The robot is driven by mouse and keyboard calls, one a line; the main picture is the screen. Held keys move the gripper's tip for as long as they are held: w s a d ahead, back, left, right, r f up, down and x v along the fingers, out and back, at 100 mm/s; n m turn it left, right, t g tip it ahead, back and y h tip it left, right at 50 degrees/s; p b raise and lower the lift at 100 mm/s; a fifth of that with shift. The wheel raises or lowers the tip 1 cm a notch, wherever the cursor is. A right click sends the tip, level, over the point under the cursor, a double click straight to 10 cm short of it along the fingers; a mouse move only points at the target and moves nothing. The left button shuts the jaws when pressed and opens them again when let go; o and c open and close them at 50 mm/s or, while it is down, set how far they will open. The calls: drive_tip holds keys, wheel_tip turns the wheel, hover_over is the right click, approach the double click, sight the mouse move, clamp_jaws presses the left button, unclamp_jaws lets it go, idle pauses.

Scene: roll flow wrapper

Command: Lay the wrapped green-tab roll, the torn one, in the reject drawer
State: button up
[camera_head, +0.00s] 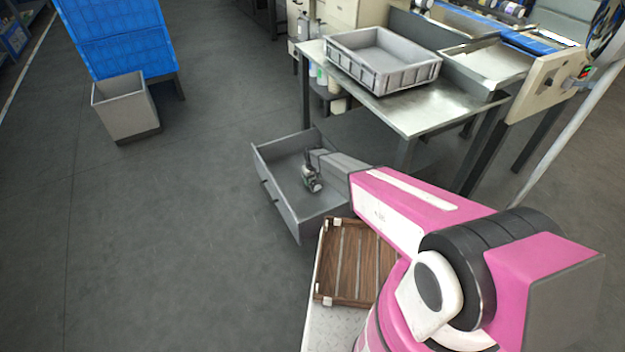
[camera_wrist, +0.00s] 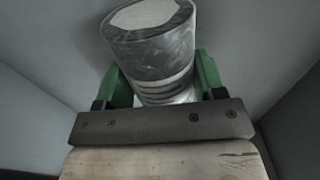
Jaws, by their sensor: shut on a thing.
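My gripper (camera_wrist: 165,95) is shut on a roll (camera_wrist: 150,50) with a grey, crinkled wrap and a pale end. The roll sits between the green-padded fingers in the wrist view. In the head view my gripper (camera_head: 312,184) and the roll are small and inside the outline of the open grey reject drawer (camera_head: 281,208). Grey drawer walls surround the roll in the wrist view. I cannot tell whether the roll touches the drawer floor. Neither a green tab nor a tear can be made out on it.
A steel table (camera_head: 425,112) with an empty grey crate (camera_head: 383,60) stands behind the drawer. A brown slatted wooden tray (camera_head: 352,262) lies in front of it, beside my arm. A grey bin (camera_head: 124,108) stands at the far left. The floor left of the drawer is clear.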

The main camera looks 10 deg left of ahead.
drive_tip(key=o, duration=1.2)
wheel_tip(320, 180, up, 11)
drive_tip(key=shift+f, duration=0.1)
